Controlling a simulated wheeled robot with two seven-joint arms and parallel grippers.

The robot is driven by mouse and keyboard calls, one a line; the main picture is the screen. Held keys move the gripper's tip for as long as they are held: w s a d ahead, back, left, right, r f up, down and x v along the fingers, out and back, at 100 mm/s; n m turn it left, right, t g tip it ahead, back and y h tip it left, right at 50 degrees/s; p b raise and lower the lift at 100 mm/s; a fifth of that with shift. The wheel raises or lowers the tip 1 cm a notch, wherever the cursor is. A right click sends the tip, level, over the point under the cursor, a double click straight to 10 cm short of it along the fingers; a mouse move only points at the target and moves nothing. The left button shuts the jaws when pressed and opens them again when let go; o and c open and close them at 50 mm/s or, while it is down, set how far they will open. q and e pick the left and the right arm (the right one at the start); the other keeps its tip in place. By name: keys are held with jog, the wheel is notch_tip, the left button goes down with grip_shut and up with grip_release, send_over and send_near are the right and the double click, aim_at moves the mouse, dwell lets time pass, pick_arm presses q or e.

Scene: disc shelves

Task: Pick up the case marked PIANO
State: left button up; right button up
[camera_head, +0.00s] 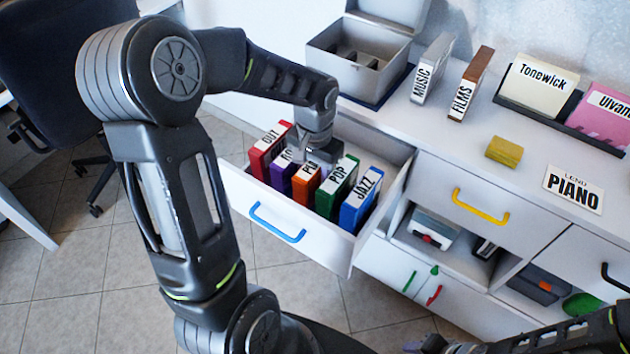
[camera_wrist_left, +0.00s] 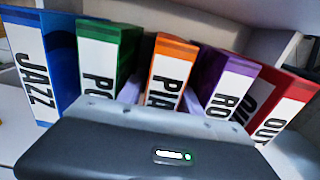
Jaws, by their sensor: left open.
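The orange case (camera_head: 305,187) stands upright in the open drawer, between a purple and a green case. In the left wrist view the orange case (camera_wrist_left: 163,72) shows the letters "PIA"; the rest of its label is hidden behind my gripper. My left gripper (camera_head: 318,155) is open, over the row at the orange case. In the wrist view its pale fingers (camera_wrist_left: 165,100) appear on either side of the orange case; contact cannot be told. The end of my right arm (camera_head: 440,344) shows only partly at the bottom edge; its jaws are unclear.
The drawer (camera_head: 290,214) also holds red, purple, green "POP" and blue "JAZZ" (camera_head: 361,202) cases. On the counter are a grey box (camera_head: 358,75), MUSIC and FILMS cases, a yellow block (camera_head: 504,151) and a white card reading "LEND PIANO" (camera_head: 573,190). Open shelves lie below.

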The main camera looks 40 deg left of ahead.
dwell(0.5)
pick_arm(q)
grip_shut()
jog(key=shift+r, duration=0.1)
dwell(0.3)
